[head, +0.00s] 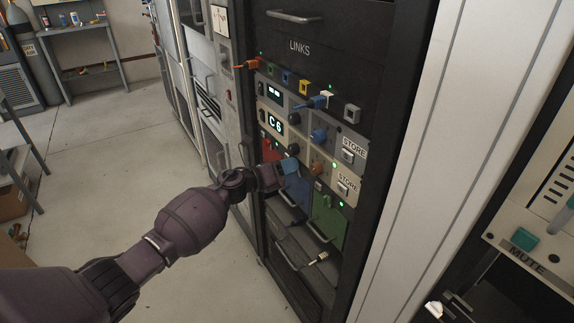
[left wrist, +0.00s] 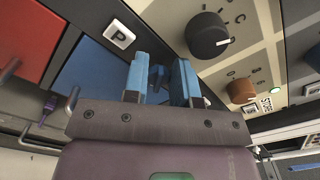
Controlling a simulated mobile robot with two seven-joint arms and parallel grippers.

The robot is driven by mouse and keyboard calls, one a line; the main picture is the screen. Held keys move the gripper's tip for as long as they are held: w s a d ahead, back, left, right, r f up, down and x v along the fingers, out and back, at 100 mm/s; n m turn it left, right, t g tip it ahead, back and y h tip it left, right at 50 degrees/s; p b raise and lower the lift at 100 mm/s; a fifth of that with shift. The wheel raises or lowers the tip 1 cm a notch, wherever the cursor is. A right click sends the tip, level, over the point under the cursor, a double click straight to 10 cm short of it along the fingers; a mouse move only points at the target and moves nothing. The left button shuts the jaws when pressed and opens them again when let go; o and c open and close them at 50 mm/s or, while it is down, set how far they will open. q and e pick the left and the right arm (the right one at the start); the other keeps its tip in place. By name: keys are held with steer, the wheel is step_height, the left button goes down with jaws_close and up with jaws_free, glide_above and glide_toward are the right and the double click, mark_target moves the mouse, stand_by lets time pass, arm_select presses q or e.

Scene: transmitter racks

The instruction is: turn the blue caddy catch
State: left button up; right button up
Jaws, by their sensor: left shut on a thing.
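My left gripper (head: 286,168) reaches in from the left to the rack front, at the upper part of the blue caddy (head: 298,192). The caddy's flat blue face also shows in the left wrist view (left wrist: 92,78), left of the fingers. The two light blue fingers point at the panel and close on the small dark blue catch (left wrist: 158,76) between them. The fingers mostly hide the catch, so its angle is hard to tell. In the head view the gripper covers it. My right gripper is not in view.
A red caddy (head: 268,152) is left of the blue one and a green caddy (head: 328,218) right of it. Close above are a black knob (left wrist: 207,36) and an orange knob (left wrist: 240,90). A drawer handle (head: 287,258) juts out below. The floor at left is clear.

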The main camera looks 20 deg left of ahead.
arm_select(q)
steer(key=shift+w+a+f+n+p, duration=0.1)
steer(key=shift+n+p, duration=0.25)
steer(key=shift+n, duration=1.35)
steer(key=shift+s+f+n+p, duration=0.1)
steer(key=shift+n+p, duration=0.3)
steer(key=shift+n, duration=1.3)
steer(key=shift+w+a+f+n+p, duration=0.1)
steer(key=shift+n+p, duration=0.25)
steer(key=shift+n, duration=1.35)
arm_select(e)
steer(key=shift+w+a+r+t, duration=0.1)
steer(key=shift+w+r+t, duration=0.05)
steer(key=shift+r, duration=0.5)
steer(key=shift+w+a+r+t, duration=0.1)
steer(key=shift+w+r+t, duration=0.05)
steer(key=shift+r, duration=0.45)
arm_select(q)
steer(key=shift+f, duration=0.1)
steer(key=o, duration=0.8)
steer(key=p+v, duration=0.2)
steer(key=v, duration=0.8)
steer(key=shift+s+a, duration=0.2)
steer(key=shift+s, duration=0.15)
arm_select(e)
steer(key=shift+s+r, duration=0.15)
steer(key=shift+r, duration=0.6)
